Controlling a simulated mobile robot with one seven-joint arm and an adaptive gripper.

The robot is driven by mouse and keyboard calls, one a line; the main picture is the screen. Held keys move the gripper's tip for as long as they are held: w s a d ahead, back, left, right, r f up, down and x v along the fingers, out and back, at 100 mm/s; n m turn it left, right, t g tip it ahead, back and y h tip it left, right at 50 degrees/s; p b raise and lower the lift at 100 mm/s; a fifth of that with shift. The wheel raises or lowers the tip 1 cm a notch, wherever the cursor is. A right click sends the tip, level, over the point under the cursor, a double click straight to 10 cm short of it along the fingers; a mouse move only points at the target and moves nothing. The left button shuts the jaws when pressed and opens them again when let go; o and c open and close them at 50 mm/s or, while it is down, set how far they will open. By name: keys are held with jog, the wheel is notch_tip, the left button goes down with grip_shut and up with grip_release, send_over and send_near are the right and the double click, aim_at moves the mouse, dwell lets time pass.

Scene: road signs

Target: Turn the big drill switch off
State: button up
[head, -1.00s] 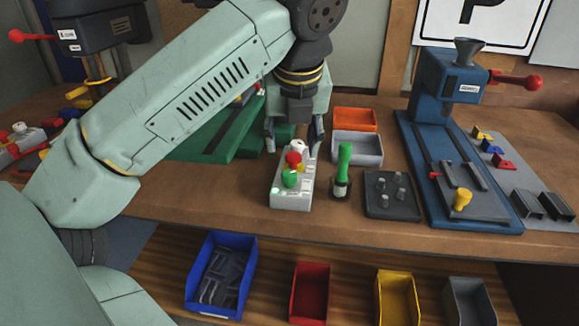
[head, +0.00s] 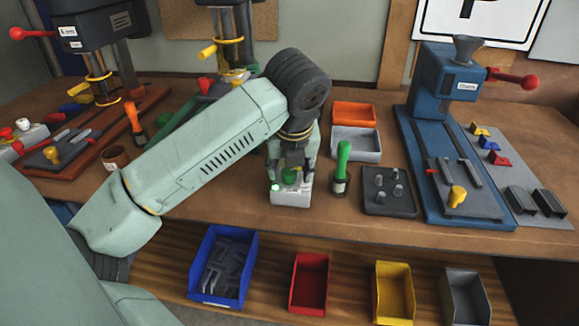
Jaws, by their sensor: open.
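The switch box (head: 291,198) is a pale grey box on the bench, left of the green-handled brush. Its green button (head: 290,175) shows between my fingers, and a small pale green lamp (head: 276,187) shows at its front left. My gripper (head: 290,174) is open and points down over the box, with its fingers on either side of the green button. Contact cannot be told. The box's red button and white knob are hidden behind my gripper. The big drill (head: 232,45) stands behind my arm, which hides much of it.
The green-handled brush (head: 342,170) stands close right of the box, beside a dark tray with pegs (head: 388,192). Grey (head: 355,143) and orange (head: 354,114) bins lie behind. A blue drill (head: 446,85) stands at right, a dark drill (head: 90,35) at left. Coloured bins hang below the bench.

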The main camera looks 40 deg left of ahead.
jog(key=shift+c, duration=0.5)
grip_shut()
jog(key=shift+f+m+b, duration=0.1)
jog(key=shift+m+b, duration=0.2)
jog(key=shift+b, duration=0.35)
jog(key=shift+a+f+m+h+b, duration=0.1)
jog(key=shift+m+h+b, duration=0.2)
jog(key=shift+m+b, duration=0.45)
jog(key=m+t+b, duration=0.1)
jog(key=m+b, duration=0.1)
jog(key=b, duration=0.1)
jog(key=shift+s+h, duration=0.1)
jog(key=shift+h, duration=0.3)
jog(key=m+h+b, duration=0.1)
jog(key=m+b, duration=0.1)
jog(key=m, duration=0.1)
jog(key=shift+a+m, duration=0.1)
jog(key=shift+m, duration=0.25)
jog(key=shift+a+r+m+h, duration=0.15)
jog(key=shift+m+h, duration=0.35)
jog(key=shift+m, duration=0.5)
jog(key=shift+d+r+m+h, duration=0.1)
jog(key=shift+m+h, duration=0.4)
jog(key=shift+m, duration=0.5)
jog(key=shift+a, duration=0.1)
